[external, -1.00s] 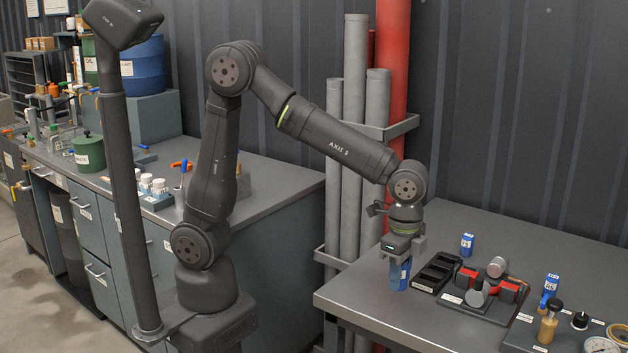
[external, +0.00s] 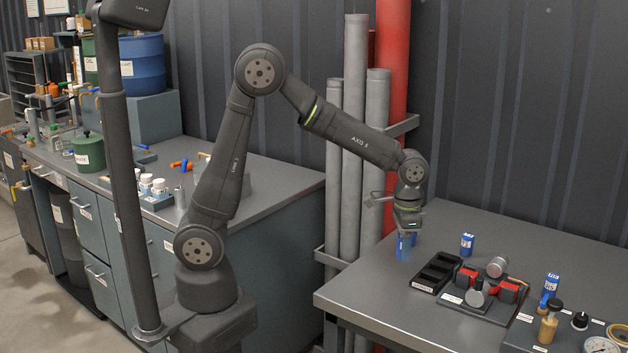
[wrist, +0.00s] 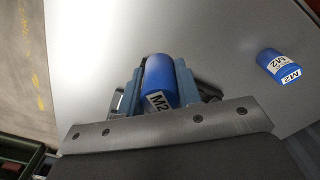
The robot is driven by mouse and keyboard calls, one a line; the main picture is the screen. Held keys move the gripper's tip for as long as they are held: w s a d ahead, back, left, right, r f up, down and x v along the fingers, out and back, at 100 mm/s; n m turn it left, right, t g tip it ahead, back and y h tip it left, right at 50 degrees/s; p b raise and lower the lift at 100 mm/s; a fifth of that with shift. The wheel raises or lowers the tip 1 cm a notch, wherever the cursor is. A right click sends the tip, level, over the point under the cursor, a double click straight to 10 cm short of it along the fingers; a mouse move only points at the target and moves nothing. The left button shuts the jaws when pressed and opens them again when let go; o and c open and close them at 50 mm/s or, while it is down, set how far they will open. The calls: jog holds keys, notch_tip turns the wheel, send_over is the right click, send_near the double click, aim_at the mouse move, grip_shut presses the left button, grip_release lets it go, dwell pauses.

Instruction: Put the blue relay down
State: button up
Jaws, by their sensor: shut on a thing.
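My gripper (external: 407,240) is shut on a blue relay (external: 403,252) near the left back of the right-hand table (external: 365,288). In the wrist view, the held blue relay (wrist: 159,82) shows between blue-grey fingers, with a white "M2" label facing the camera. It looks upright; I cannot tell whether its base touches the table. A second blue relay (external: 467,244) stands on the table behind the black tray; a blue relay also labelled "M2" (wrist: 279,65) shows at the right of the wrist view.
A black slotted tray (external: 435,272) lies in front and to the right of my gripper. Beside it is a device with red parts (external: 490,280). Another blue cylinder (external: 551,285) stands farther right. Grey pipes (external: 354,150) rise behind the table's left edge. The left back tabletop is bare.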

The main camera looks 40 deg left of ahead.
jog(key=w+a+f+n, duration=0.1)
jog(key=w+a+n, duration=0.1)
jog(key=w+a, duration=0.1)
jog(key=w+a+f+n, duration=0.1)
jog(key=w+a, duration=0.2)
jog(key=w+a+n, duration=0.2)
jog(key=w+a, duration=0.1)
jog(key=shift+w+a+f+n, duration=0.3)
jog(key=shift+w+a+f, duration=0.1)
jog(key=w+a+f+n, duration=0.3)
jog(key=a, duration=0.4)
jog(key=w+a+f+n, duration=0.2)
jog(key=w+a+f, duration=0.2)
jog(key=a, duration=0.4)
jog(key=a+f, duration=0.4)
jog(key=f, duration=0.4)
jog(key=shift+s+a+m, duration=0.25)
jog(key=shift+a+m, duration=0.05)
jog(key=shift+a, duration=0.1)
